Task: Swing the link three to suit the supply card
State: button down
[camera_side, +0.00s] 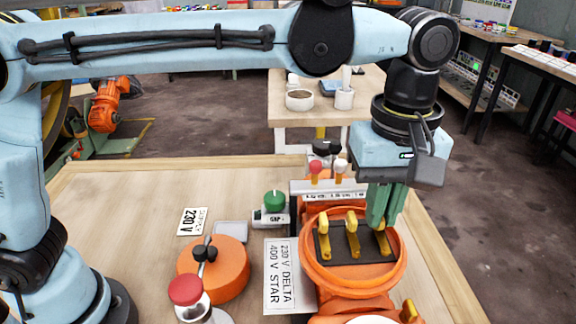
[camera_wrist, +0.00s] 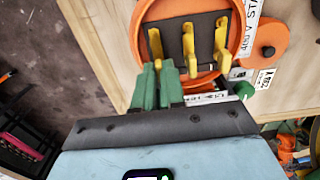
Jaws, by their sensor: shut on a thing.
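A larger plate (camera_side: 280,278) reads 230 V DELTA, 400 V STAR. Three yellow links stand in a row on a dark block in the orange round housing (camera_side: 309,275): left (camera_side: 323,240), middle (camera_side: 352,238) and right (camera_side: 384,243). My gripper (camera_side: 379,222) points down with green fingers shut on the right link, whose upper part they hide. In the wrist view my gripper (camera_wrist: 158,66) is at the leftmost link (camera_wrist: 155,45).
An orange drum (camera_side: 228,270) and a red-knobbed part (camera_side: 185,290) stand left of the plate. Bare bench lies at the left rear.

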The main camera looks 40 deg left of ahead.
dwell(0.3)
jog(key=c, duration=1.2)
grip_release()
jog(key=shift+r, duration=0.1)
notch_tip(320, 180, up, 12)
jog(key=shift+f, duration=0.1)
